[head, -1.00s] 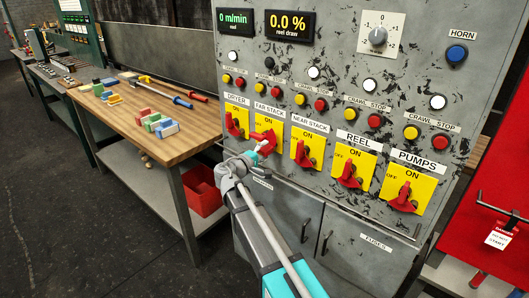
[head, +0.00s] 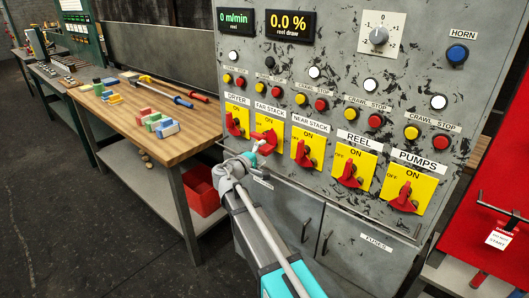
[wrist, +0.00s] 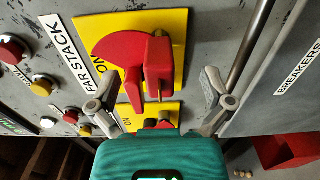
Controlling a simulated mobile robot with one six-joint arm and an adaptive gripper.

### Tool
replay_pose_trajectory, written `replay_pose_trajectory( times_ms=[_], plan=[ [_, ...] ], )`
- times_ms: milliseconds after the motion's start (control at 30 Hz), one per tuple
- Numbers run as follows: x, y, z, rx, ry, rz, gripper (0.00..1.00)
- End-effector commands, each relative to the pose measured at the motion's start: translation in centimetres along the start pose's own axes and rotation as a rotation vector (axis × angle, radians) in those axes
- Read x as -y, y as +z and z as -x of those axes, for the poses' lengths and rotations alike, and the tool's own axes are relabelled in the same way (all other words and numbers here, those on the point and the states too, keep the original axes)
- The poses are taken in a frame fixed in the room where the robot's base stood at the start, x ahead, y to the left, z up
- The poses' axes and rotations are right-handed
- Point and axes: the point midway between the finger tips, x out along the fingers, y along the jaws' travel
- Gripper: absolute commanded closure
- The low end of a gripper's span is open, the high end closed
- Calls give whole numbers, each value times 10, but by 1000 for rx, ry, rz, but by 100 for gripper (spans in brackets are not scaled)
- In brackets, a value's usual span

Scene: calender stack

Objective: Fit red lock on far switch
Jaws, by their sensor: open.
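The FAR STACK switch (head: 265,138) is a red handle on a yellow plate, second from the left in the row. My gripper (head: 258,149) is just in front of this switch. In the wrist view my gripper (wrist: 157,92) is open, its grey fingers apart on either side of the handle, holding nothing visible. A small red block (head: 138,113), perhaps the red lock, lies on the wooden bench among green, white and blue blocks.
The DRYER switch (head: 233,123) and NEAR STACK switch (head: 302,150) flank the far one closely. The wooden bench (head: 185,135) stands left of the panel, with a red bin (head: 203,190) below. A vertical bar (wrist: 248,45) runs beside my gripper in the wrist view.

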Motion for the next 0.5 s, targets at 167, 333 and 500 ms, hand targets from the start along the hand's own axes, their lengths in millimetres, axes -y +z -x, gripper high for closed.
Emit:
replay_pose_trajectory(
  times_ms=[167,333,500],
  plan=[
    [0,0,9,-1,0,0,0],
    [0,1,18,0,0,0,0],
    [0,0,26,-1,0,0,0]
  ],
)
